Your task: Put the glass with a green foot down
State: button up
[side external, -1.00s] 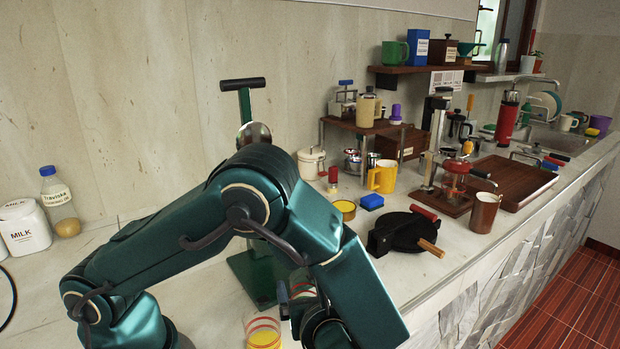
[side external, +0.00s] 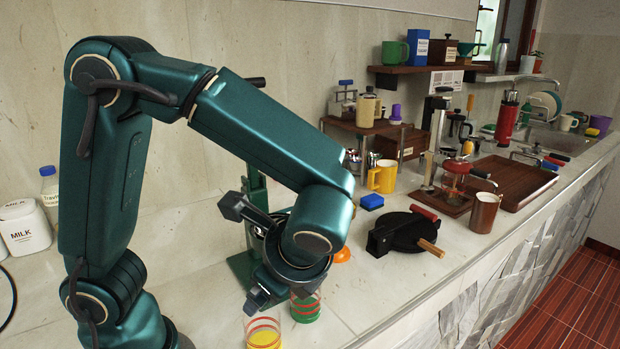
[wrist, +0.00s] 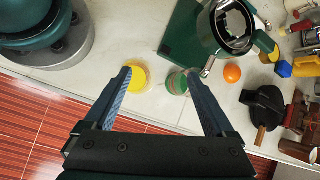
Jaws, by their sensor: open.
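The glass with a green foot (side external: 305,308) stands upright on the counter; it has red bands and is partly covered by my gripper in the side view. It also shows in the wrist view (wrist: 177,83), close to the right finger. A second glass with a yellow foot (side external: 263,335) and red bands stands to its left; in the wrist view (wrist: 139,77) it is by the left finger. My gripper (wrist: 158,75) is open, with nothing held between its fingers. Both glasses appear between the spread fingers in the wrist view. The finger height above them is hard to tell.
A green stand (wrist: 185,38) with a metal part is behind the glasses. A black waffle-iron-like device (side external: 402,232) sits to the right. The counter's front edge is close to the glasses.

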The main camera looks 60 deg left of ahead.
jog(key=s+r+n+t+h, duration=0.1)
jog(key=n+h, duration=0.1)
jog(key=n, duration=0.2)
jog(key=s+r+n+t+h, duration=0.1)
jog(key=r+n+t+h, duration=0.1)
jog(key=n, duration=0.3)
jog(key=s+d+r+n+t+h, duration=0.1)
jog(key=r+n+h, duration=0.1)
jog(key=n+h, duration=0.1)
jog(key=shift+n+t, duration=0.4)
jog(key=shift+n, duration=0.4)
